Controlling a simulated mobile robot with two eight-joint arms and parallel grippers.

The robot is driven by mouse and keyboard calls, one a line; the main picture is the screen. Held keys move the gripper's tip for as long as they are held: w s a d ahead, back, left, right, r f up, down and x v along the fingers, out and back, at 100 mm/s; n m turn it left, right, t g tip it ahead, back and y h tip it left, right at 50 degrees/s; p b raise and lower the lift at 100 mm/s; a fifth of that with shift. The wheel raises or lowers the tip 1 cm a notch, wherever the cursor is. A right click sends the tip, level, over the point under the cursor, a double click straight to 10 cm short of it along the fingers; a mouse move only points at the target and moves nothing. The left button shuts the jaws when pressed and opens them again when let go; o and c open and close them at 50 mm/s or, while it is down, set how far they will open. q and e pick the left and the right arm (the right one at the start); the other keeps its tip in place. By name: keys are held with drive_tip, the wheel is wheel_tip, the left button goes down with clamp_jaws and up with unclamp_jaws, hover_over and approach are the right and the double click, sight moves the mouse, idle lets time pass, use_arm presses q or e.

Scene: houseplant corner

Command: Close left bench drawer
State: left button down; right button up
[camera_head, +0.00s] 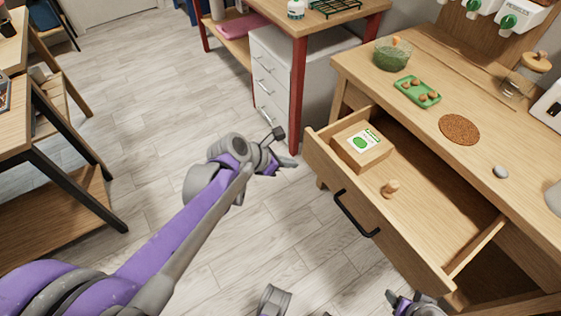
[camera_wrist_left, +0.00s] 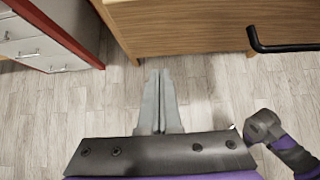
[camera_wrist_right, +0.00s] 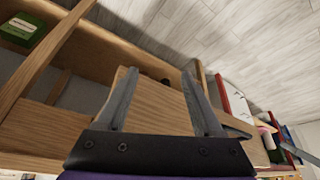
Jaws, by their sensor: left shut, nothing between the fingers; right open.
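The wooden bench drawer (camera_head: 375,215) is pulled out. It holds a cardboard box with a green label (camera_head: 361,147) and a small wooden knob-like piece (camera_head: 390,188). Its front has a black bar handle (camera_head: 355,214), also in the left wrist view (camera_wrist_left: 285,46). My left gripper (camera_head: 287,163) is shut and empty, in front of the drawer's far left corner and apart from the handle. In the left wrist view its fingers (camera_wrist_left: 159,80) point towards the drawer front (camera_wrist_left: 180,27). My right gripper (camera_wrist_right: 160,85) is open and empty, low at the near end of the drawer.
The bench top (camera_head: 430,70) carries a green tray (camera_head: 417,92), a cork mat (camera_head: 459,129), a glass bowl (camera_head: 393,54) and a grey stone (camera_head: 501,171). A white drawer cabinet (camera_head: 277,85) stands under a red-legged table beyond. The floor (camera_head: 130,120) left of the drawer is clear.

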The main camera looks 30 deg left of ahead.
sight(313, 158)
use_arm(q)
drive_tip(key=shift+w+d+f+b, duration=0.2)
drive_tip(key=shift+w+d, duration=0.25)
drive_tip(key=shift+w, duration=0.35)
drive_tip(key=shift+w+d+f+b, duration=0.1)
drive_tip(key=shift+w+d+f, duration=0.15)
drive_tip(key=shift+w+d, duration=0.4)
drive_tip(key=shift+w+d+f+b, duration=0.1)
drive_tip(key=shift+w+d+f, duration=0.2)
drive_tip(key=shift+w, duration=0.6)
use_arm(e)
drive_tip(key=shift+f, duration=0.7)
use_arm(q)
drive_tip(key=shift+w, duration=0.1)
